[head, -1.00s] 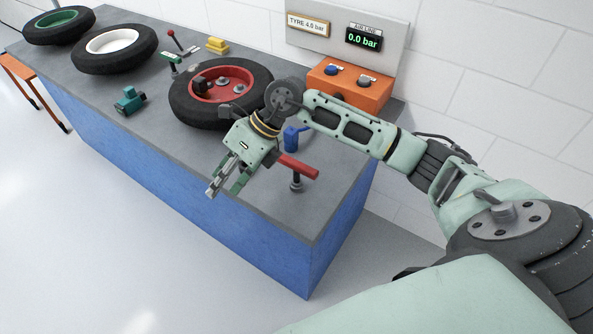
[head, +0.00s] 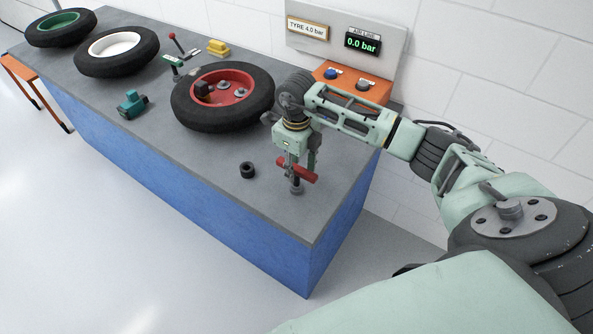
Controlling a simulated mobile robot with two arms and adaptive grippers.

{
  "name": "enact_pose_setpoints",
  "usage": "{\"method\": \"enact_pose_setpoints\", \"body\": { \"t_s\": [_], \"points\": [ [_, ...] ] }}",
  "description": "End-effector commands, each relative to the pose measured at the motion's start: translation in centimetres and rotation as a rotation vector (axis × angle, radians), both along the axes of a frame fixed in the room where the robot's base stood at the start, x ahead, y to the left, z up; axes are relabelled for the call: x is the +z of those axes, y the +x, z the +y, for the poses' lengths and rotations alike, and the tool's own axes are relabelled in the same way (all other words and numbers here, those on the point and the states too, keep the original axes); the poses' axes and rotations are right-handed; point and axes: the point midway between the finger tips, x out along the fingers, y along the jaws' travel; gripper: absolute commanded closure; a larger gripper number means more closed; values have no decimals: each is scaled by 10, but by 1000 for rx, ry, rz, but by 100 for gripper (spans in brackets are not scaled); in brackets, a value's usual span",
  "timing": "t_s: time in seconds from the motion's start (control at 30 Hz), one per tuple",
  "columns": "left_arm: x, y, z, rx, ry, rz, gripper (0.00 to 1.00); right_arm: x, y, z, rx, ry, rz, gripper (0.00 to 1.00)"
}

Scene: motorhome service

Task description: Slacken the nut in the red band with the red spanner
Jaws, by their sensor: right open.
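The red spanner (head: 300,171) stands upright near the right end of the grey bench, its red crossbar on top of a dark shaft. My right gripper (head: 297,165) points down over it, with fingers open around or just beside the crossbar; contact cannot be told. The tyre with the red band (head: 246,97), its red rim, lies flat to the left of the gripper. Grey nuts (head: 223,84) and a dark block (head: 201,88) show inside that rim. My left gripper is out of view.
A teal tool (head: 131,104), a yellow block (head: 218,47) and two more tyres, white-rimmed (head: 115,40) and green-rimmed (head: 60,27), sit further left. An orange box (head: 350,87) stands behind my right arm. The bench's front strip is mostly clear.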

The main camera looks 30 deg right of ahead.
Motion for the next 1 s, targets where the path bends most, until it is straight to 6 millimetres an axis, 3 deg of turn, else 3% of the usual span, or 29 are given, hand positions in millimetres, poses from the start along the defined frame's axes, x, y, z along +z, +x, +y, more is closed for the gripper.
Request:
{"method": "enact_pose_setpoints", "body": {
  "t_s": [0.33,0.8,1.0],
  "points": [
    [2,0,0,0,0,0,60,-10,0,0,1,0,-1,60],
    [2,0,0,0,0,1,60,-9,0,0,1,0,-1,100],
    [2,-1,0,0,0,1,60,-9,0,0,1,1,-2,100]
  ]
}}
